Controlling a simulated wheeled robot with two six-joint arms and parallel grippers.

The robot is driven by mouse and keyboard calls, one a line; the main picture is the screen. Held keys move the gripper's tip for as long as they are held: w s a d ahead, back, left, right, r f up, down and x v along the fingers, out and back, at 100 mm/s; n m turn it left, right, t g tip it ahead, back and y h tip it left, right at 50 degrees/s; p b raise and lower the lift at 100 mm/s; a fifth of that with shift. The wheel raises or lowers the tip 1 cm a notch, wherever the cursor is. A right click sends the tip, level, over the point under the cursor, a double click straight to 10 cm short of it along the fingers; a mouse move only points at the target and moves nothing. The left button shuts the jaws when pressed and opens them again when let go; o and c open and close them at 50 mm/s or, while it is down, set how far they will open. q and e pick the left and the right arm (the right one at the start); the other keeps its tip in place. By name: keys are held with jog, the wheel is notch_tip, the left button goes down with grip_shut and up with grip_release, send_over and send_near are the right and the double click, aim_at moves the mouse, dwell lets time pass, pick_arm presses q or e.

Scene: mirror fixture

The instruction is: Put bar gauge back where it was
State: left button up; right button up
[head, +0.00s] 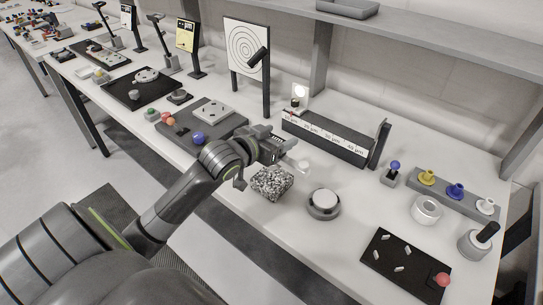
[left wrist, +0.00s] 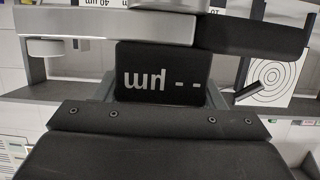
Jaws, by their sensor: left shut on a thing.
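My left gripper (head: 266,150) reaches over the table from the left and is shut on a dark block marked "-- µm", which I take to be the bar gauge (head: 279,141). In the left wrist view the dark face of the gauge (left wrist: 162,78) fills the middle, its lettering upside down. A pale bar and a black bar cross above it; I cannot tell which parts belong to the gauge. The gripper is above the table, beside a speckled block (head: 271,182). A long dark holder (head: 328,143) with a white µm scale stands to its right. My right gripper is not in view.
A round white-topped piece (head: 323,203) stands right of the speckled block. A grey plate (head: 207,122) with a blue ball lies left of the gripper. A target board (head: 246,48) stands behind.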

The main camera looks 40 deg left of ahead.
pick_arm(q)
jog(key=shift+f, duration=0.95)
notch_tip(320, 180, down, 3)
jog(key=shift+a+f, duration=0.1)
jog(key=shift+f, duration=0.25)
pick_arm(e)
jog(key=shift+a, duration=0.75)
pick_arm(q)
jog(key=shift+f, duration=0.15)
jog(key=o, duration=1.2)
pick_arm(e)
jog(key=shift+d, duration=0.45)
